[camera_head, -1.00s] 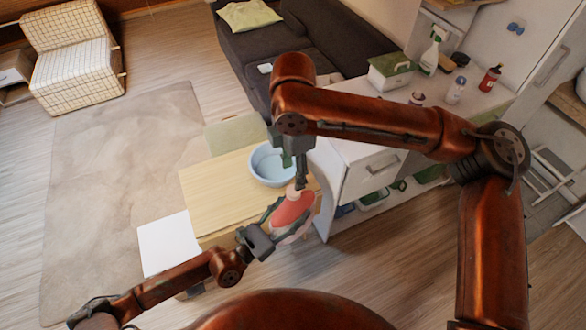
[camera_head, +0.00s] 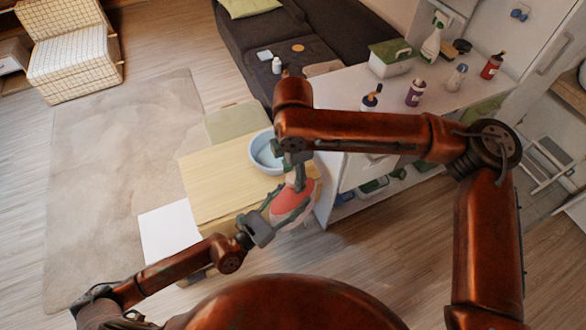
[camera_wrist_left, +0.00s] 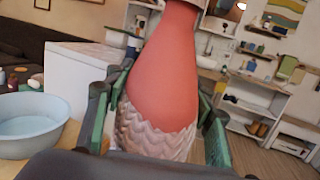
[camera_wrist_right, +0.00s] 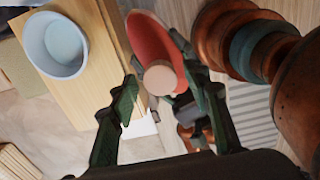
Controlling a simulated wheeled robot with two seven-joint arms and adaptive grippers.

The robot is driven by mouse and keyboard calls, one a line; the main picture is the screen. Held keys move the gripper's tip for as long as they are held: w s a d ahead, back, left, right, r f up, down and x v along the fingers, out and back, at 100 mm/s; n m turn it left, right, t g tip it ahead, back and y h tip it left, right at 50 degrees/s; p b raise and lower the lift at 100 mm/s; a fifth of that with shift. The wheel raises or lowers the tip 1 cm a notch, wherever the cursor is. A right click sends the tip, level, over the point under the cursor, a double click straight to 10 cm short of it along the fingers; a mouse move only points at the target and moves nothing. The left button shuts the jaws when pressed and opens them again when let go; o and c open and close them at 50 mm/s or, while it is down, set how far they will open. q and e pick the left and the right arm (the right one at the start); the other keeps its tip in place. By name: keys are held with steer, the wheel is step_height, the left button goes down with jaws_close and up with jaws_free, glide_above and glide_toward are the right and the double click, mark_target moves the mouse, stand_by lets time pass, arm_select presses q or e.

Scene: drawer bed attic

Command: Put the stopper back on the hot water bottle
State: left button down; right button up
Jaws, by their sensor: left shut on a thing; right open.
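The hot water bottle (camera_head: 292,203) is red with a pale knitted cover, in front of the wooden table in the head view. My left gripper (camera_head: 268,217) is shut on its covered body. The left wrist view shows the red upper part (camera_wrist_left: 165,65) tapering upward, with the knit cover (camera_wrist_left: 150,132) between the fingers. My right gripper (camera_head: 299,182) is at the neck end. In the right wrist view it is open, with a pale round piece (camera_wrist_right: 160,78) at the bottle's end between its fingers. This looks like the stopper; I cannot tell how firmly it sits.
A light blue basin (camera_head: 262,160) stands on the wooden table (camera_head: 210,185), close behind the bottle. A white counter (camera_head: 340,95) to the right carries several bottles and a green-lidded box (camera_head: 392,60). Open floor and a rug (camera_head: 120,150) lie to the left.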

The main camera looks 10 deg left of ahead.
steer(key=shift+c, duration=0.2)
jaws_close()
stand_by(0.4)
steer(key=shift+o, duration=0.7)
jaws_free()
step_height(320, 180, up, 12)
stand_by(0.5)
